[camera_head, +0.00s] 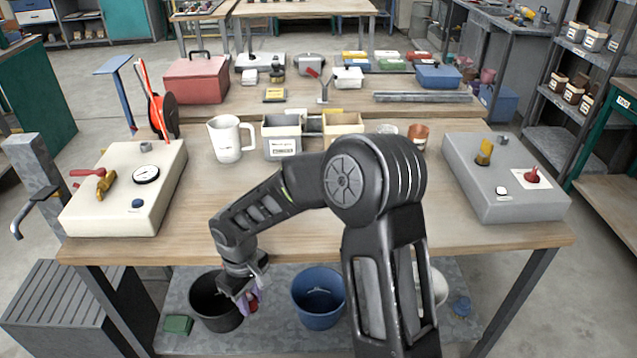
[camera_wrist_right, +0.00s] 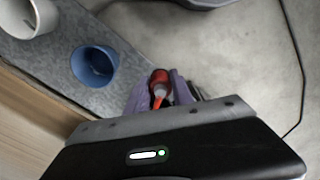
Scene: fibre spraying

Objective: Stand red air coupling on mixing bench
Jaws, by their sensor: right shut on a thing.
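My right gripper (camera_head: 248,299) hangs low in front of the bench, below the tabletop. In the head view it overlaps the right side of a black bucket. It is shut on the red air coupling (camera_wrist_right: 158,84), which shows between the purple fingers in the right wrist view. The coupling's lower part is hidden by the gripper body. In the head view only a small red patch of it (camera_head: 253,304) shows. The wooden mixing bench (camera_head: 197,200) stands above and behind the gripper. My left gripper is not in view.
The bench holds a cream gauge box (camera_head: 115,205), a white mug (camera_head: 230,140), small bins (camera_head: 282,142) and a grey box (camera_head: 508,190). A black bucket (camera_head: 212,310) and a blue bucket (camera_head: 318,300) stand on the lower shelf.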

